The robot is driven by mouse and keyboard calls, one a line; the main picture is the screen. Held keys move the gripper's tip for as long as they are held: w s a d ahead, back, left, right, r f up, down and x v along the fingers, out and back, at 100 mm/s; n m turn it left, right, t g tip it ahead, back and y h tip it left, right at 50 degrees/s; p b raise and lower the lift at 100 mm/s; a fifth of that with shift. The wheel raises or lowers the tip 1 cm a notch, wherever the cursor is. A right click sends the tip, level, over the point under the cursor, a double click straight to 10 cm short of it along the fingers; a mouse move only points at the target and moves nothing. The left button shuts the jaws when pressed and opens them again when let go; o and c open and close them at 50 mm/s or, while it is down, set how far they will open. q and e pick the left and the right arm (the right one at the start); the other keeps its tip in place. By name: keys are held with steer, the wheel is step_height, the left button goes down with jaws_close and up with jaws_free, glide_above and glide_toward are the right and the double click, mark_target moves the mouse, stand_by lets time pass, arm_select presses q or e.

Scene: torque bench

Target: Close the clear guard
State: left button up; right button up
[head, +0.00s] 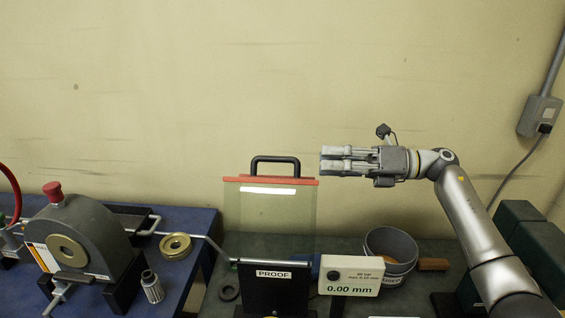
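The clear guard (270,218) is a see-through greenish panel with a red top edge and a black handle (275,160) on top. It stands upright behind the black block marked PROOF (274,287). My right gripper (323,160) is at the right of the guard's top corner, its fingers pointing left toward the handle. A gap shows between its fingertips and the handle. The fingers lie close together in this view, and I cannot tell how far they are open. Nothing shows in them. My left gripper is not in view.
A white readout box (351,276) shows 0.00 mm right of the block. Behind it stand a grey tub (391,246) and a brown block (433,264). A grey rounded machine (95,235) with a red knob and a brass ring (175,245) are at left. Above the guard is clear.

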mark_target(286, 159)
steer(key=a+p, duration=0.2)
steer(key=a, duration=0.2)
steer(key=shift+r, duration=0.2)
steer(key=a+p, duration=0.2)
steer(key=a, duration=0.3)
steer(key=shift+a, duration=0.3)
steer(key=shift+a+f+p, duration=0.2)
steer(key=shift+a+p, duration=0.1)
steer(key=shift+a, duration=0.2)
steer(key=shift+c, duration=0.8)
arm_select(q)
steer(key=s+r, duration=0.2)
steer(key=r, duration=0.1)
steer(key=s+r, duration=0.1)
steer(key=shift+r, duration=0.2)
arm_select(e)
jaws_close()
